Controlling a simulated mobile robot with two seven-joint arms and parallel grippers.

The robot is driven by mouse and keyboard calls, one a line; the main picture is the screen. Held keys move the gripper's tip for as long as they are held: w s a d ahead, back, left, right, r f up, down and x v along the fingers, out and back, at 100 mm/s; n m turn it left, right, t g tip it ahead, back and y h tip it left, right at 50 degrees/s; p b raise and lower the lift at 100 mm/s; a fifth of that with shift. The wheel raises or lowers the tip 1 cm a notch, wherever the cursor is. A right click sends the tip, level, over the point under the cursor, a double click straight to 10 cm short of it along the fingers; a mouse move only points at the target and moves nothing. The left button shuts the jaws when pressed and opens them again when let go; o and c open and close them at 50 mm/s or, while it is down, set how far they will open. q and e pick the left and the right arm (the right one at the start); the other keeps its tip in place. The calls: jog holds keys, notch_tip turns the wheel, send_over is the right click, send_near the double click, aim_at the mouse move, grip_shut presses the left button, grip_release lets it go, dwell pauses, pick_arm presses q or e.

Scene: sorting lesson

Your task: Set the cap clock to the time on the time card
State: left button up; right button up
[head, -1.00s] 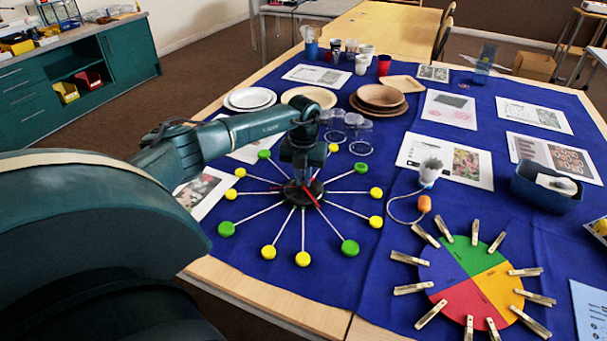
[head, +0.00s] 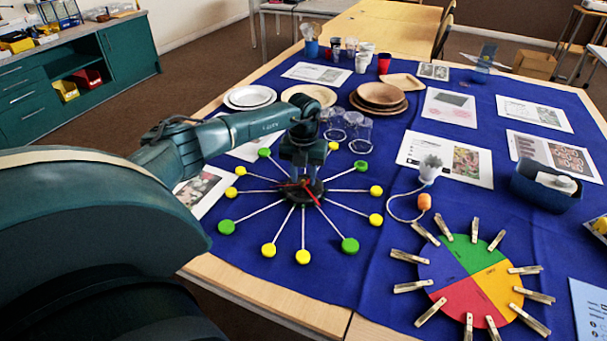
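The cap clock (head: 290,226) lies flat on the blue cloth, left of the table's middle. It has a dark hub with white spokes ending in yellow and green caps. Two red hands (head: 313,196) show at the hub: one points to the lower right, the other to the left. My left gripper (head: 303,178) points down over the hub, at or just above the hands. Its fingertips are too dark and small to show whether they are open or touching a hand. My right gripper is out of view. I cannot tell which card is the time card.
A colour wheel with wooden pegs (head: 463,262) lies to the right. Clear cups (head: 359,128), brown bowls (head: 380,96) and white plates (head: 249,96) stand behind. Printed sheets (head: 535,115) cover the right side.

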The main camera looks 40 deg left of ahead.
aim_at(303, 181)
pick_arm(q)
notch_tip(303, 181, up, 13)
dwell(0.4)
dwell(0.5)
